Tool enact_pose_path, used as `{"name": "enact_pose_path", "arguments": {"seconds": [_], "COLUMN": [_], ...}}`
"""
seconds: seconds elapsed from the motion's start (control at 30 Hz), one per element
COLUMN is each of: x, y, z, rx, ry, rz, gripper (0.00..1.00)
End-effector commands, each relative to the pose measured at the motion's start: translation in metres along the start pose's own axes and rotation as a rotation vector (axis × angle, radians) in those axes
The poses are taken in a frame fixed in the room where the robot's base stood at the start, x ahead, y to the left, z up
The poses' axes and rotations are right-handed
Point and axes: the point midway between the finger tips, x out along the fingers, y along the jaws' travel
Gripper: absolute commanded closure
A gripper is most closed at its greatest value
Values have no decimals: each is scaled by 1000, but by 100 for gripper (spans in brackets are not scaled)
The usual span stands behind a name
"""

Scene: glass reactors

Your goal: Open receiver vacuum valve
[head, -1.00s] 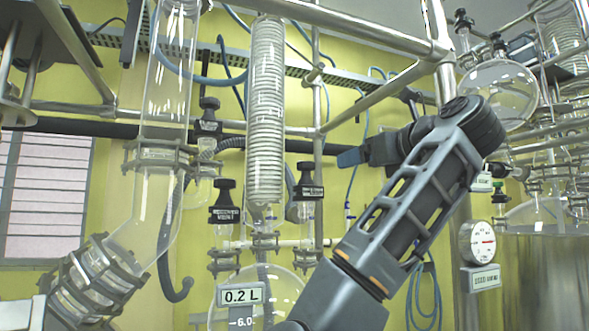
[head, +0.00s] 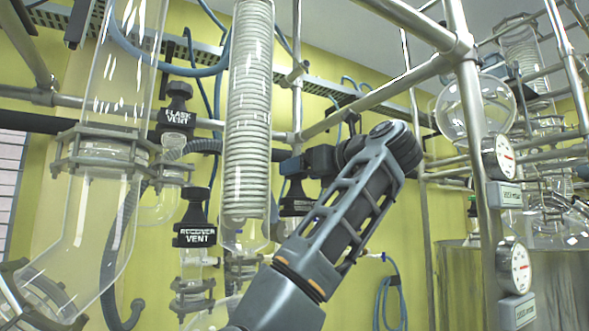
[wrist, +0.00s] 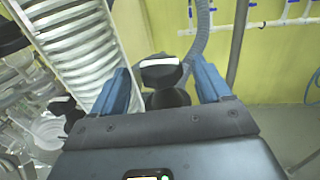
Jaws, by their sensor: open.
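A black valve knob (head: 296,205) stands right of the glass coil column in the head view, partly hidden by my arm; its label is not readable. I take it for the receiver vacuum valve. In the wrist view a black knob with a pale label strip (wrist: 160,74) lies between my two blue fingers. My gripper (wrist: 160,80) is open, one finger on each side of the knob, with gaps visible and no grip. In the head view my gripper (head: 288,166) is just above the valve. The knob labelled RECEIVER VENT (head: 196,222) stands left of the column.
The coil condenser (head: 249,110) rises close left of my gripper. A FLASK VENT knob (head: 175,110) is further left. Metal rails (head: 380,90) and an upright post (head: 475,150) with gauges (head: 513,268) stand right of my arm. A blue hose (head: 390,290) hangs on the yellow wall.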

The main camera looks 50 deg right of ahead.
Motion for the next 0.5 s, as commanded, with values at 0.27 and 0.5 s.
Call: {"name": "enact_pose_path", "arguments": {"seconds": [0.27, 0.5], "x": [28, 31], "y": [0, 0], "z": [0, 0], "rx": [0, 1], "ry": [1, 0], "rz": [-1, -1], "gripper": [23, 23]}}
